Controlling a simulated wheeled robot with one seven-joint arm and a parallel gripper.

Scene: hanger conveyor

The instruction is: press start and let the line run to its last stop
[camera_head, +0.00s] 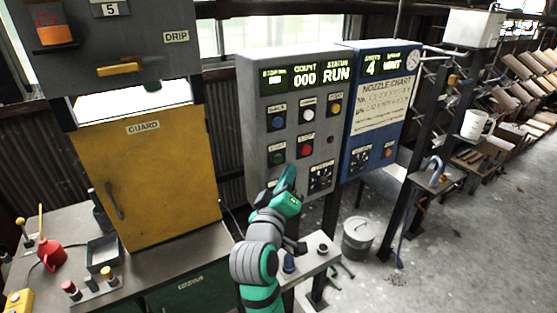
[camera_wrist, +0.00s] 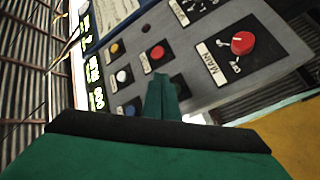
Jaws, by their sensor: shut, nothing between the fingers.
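The grey control panel (camera_head: 254,110) has a lit display (camera_head: 305,76) that reads COUNT 000 and STATUS RUN. Its buttons include a dark green one (camera_head: 277,158) at lower left and a red one (camera_head: 305,147) to its right. My gripper (camera_head: 290,174) is shut and empty in front of the panel's lower part, just below these two buttons. In the wrist view the closed fingers (camera_wrist: 162,92) point at the panel below the red button (camera_wrist: 158,53). They hide part of the panel there. I cannot tell whether they touch it.
A blue panel (camera_head: 354,150) adjoins on the right, reading 4 and WAIT. A yellow guard door (camera_head: 150,180) stands left, above a bench with a red oil can (camera_head: 50,254). A small shelf (camera_head: 312,262) is below my gripper. A red MAIN knob (camera_wrist: 242,42) shows in the wrist view.

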